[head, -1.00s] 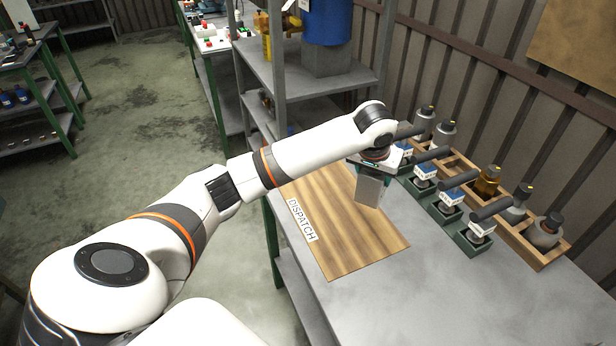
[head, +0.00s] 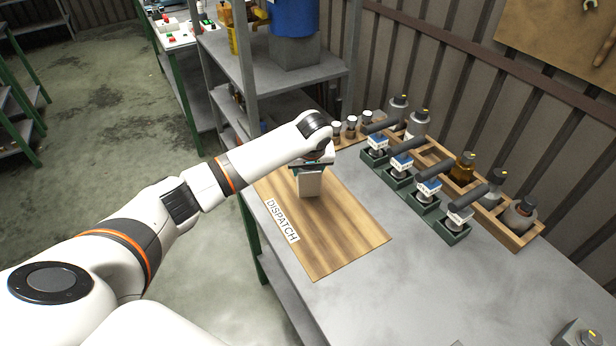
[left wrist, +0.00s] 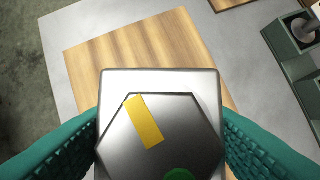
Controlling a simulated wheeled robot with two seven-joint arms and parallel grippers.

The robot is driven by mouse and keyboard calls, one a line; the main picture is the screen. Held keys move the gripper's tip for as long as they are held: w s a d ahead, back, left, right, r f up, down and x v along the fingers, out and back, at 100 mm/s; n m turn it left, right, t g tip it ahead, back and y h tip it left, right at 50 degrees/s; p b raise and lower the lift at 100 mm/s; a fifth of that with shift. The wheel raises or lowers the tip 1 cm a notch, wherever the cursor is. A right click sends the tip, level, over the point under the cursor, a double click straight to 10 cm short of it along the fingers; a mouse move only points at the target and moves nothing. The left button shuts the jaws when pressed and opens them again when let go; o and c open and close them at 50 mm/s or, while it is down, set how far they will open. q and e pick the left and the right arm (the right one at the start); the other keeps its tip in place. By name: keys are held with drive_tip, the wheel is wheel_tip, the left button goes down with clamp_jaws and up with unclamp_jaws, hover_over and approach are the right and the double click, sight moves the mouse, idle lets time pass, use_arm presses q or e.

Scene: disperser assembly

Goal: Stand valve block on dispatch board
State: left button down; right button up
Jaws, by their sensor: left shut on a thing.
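The valve block (head: 309,184) is a grey metal block held upright over the far part of the dispatch board. In the left wrist view its top (left wrist: 185,120) shows a hexagonal face, a yellow stripe and part of a green dot. My left gripper (head: 312,164) is shut on it, with teal fingers on both sides. The dispatch board (head: 335,240) is a flat wooden board labelled DISPATCH. It also shows in the left wrist view (left wrist: 95,62), under the block. I cannot tell whether the block touches it. My right gripper is out of view.
Green holders with dark-handled, white-and-blue pieces (head: 402,162) stand right of the board. Behind them is a wooden bottle rack (head: 433,152). Small jars (head: 351,128) stand beyond the board. Another grey block (head: 578,336) is at the bottom right. The near part of the board is clear.

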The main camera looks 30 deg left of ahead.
use_arm(q)
drive_tip(key=shift+f, duration=1.65)
drive_tip(key=shift+c, duration=2.4)
unclamp_jaws()
drive_tip(key=shift+f, duration=0.15)
drive_tip(key=shift+s, duration=0.1)
drive_tip(key=b+v, duration=0.1)
drive_tip(key=v, duration=1.1)
drive_tip(key=shift+d, duration=0.1)
